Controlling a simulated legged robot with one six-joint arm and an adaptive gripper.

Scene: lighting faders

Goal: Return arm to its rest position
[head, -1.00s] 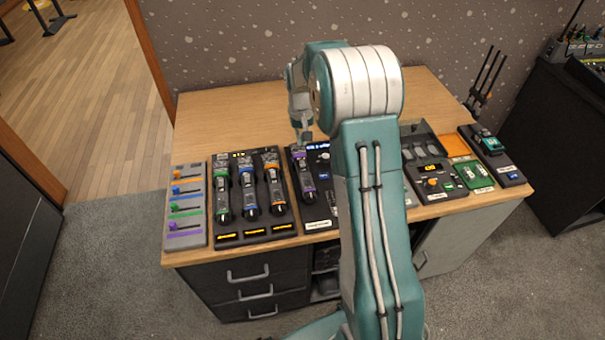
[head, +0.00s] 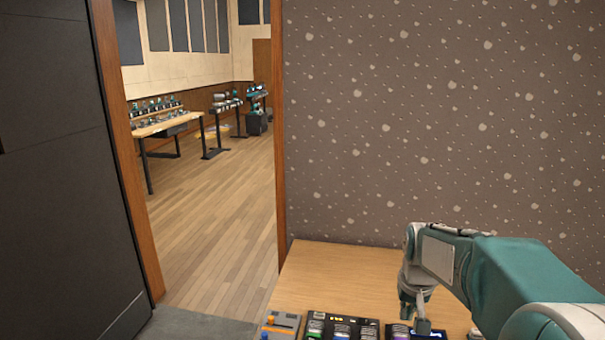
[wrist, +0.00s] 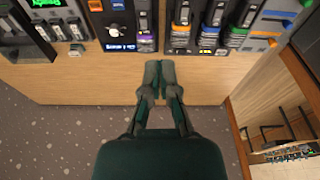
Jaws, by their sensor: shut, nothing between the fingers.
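My arm reaches in from the lower right of the head view, over the wooden desk (head: 330,274). My gripper (head: 423,326) hangs from it near the bottom edge, above the desk's control panels. In the wrist view my gripper (wrist: 160,65) points at the bare desk top (wrist: 85,85), beside the fader panels. Its two fingertips are together, with nothing between them. Whether it is clear of the panels is hard to judge in the head view.
Fader panels (head: 338,322) line the desk's front edge, mostly cut off in the head view. They also show in the wrist view (wrist: 205,28). A speckled wall (head: 440,120) stands behind the desk. A doorway on the left opens onto a wooden floor (head: 225,215).

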